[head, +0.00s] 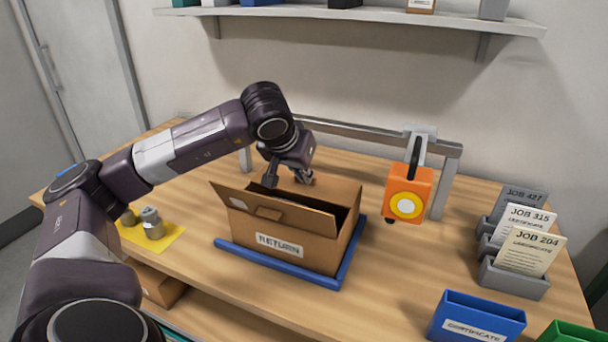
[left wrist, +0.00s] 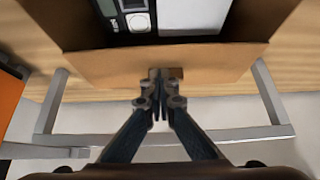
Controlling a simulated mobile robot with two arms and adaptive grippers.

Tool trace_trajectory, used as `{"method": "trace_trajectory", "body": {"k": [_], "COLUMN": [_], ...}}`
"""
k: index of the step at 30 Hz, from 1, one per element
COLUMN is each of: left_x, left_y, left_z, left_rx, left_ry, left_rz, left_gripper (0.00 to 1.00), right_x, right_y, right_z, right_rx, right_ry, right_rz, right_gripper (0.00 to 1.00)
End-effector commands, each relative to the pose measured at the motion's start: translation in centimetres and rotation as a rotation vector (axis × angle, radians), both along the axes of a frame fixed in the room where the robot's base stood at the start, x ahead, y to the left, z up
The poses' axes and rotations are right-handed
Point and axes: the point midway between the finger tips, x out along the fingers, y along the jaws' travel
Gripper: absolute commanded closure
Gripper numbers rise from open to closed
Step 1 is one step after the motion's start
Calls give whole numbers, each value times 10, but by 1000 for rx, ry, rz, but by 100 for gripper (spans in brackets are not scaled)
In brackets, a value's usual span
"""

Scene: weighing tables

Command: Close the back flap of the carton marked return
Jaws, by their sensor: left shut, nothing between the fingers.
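The carton marked RETURN (head: 318,250) stands on a blue tray (head: 282,266) on the table. Its front flap (head: 290,214) is raised and leans outward. Its back flap (head: 338,191) also stands open, sloping outward at the rear; it shows in the left wrist view (left wrist: 110,68) too. My left gripper (head: 290,182) is shut and empty, at the back flap. In the left wrist view the fingertips (left wrist: 160,75) overlap the middle of the flap's outer edge; I cannot tell if they touch. A dark device (left wrist: 128,12) and a white item (left wrist: 195,15) lie inside the carton.
A grey metal frame (head: 370,132) with an orange hanging scale (head: 408,192) stands behind and right. Weights (head: 151,222) sit on a yellow mat at left. Job cards (head: 530,250) and a blue certificate bin (head: 475,318) are at right.

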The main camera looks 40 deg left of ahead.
Motion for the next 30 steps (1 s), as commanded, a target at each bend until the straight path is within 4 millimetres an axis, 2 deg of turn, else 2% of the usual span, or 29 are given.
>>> {"method": "trace_trajectory", "body": {"k": [1,7,17,22,26,30], "left_x": [-2,-3,-2,-2,-10,-25], "left_y": [-2,-2,-1,-1,-4,-9], "left_z": [-7,-7,10,15,27,50], "left_rx": [-2,-3,-2,-2,-1,-1], "left_ry": [17,19,14,9,6,5], "left_rz": [-3,-3,-2,-2,-2,-2], "left_gripper": [100,100,100,100,100,100], "right_x": [0,0,-1,-4,-3,-3], "right_y": [0,0,0,-3,-2,-2], "right_z": [-1,0,14,14,14,14], "right_rx": [0,0,0,-4,-2,-2], "right_ry": [0,0,1,6,5,4], "right_rz": [0,0,0,1,1,1], "right_gripper": [60,60,60,60,60,60]}}
